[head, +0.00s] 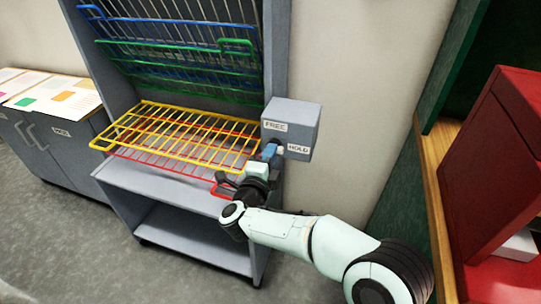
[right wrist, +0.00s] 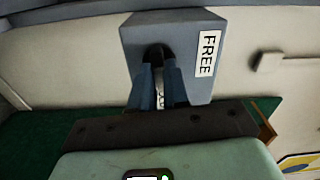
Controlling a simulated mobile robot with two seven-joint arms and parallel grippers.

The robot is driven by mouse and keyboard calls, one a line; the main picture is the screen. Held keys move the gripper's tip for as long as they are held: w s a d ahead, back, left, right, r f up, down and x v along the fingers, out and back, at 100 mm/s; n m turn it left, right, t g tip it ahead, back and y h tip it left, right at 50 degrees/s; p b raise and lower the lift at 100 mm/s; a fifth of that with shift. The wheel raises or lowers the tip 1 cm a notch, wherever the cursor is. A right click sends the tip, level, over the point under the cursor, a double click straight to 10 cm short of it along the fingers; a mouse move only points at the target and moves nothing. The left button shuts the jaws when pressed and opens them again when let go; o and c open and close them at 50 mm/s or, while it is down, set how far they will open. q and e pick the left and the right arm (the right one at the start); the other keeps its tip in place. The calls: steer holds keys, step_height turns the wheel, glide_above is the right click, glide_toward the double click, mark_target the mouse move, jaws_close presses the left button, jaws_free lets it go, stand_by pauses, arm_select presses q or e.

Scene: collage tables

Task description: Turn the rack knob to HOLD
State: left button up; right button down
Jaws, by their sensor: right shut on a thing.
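The grey knob box (head: 302,116) is fixed to the right side post of the drying rack. Its FREE label (head: 275,126) is at upper left and its HOLD label (head: 299,149) is at lower right. My right gripper (head: 271,152) is at the box's front, shut on the knob, which it mostly hides. A small pale part (head: 280,150) shows beside the fingers, close to HOLD. In the right wrist view the fingers (right wrist: 158,88) straddle the knob below a dark round spot (right wrist: 158,52) on the box, with the FREE label (right wrist: 207,53) to the right. My left gripper is not in view.
The yellow rack shelf (head: 150,122) and a red one below it lie lowered, left of my gripper. Blue and green shelves (head: 180,50) are tilted up above. A red cabinet (head: 500,170) and a wood-edged green board (head: 432,150) stand at right. Papers lie on the left cabinet (head: 60,105).

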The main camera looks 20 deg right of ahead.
steer(key=c, duration=1.1)
jaws_free()
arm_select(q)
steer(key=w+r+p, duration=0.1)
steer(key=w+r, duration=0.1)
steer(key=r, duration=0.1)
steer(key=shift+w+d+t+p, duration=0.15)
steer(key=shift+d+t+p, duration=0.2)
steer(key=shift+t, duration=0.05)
arm_select(e)
steer(key=v, duration=1.3)
steer(key=shift+s+a, duration=0.15)
steer(key=shift+s, duration=0.05)
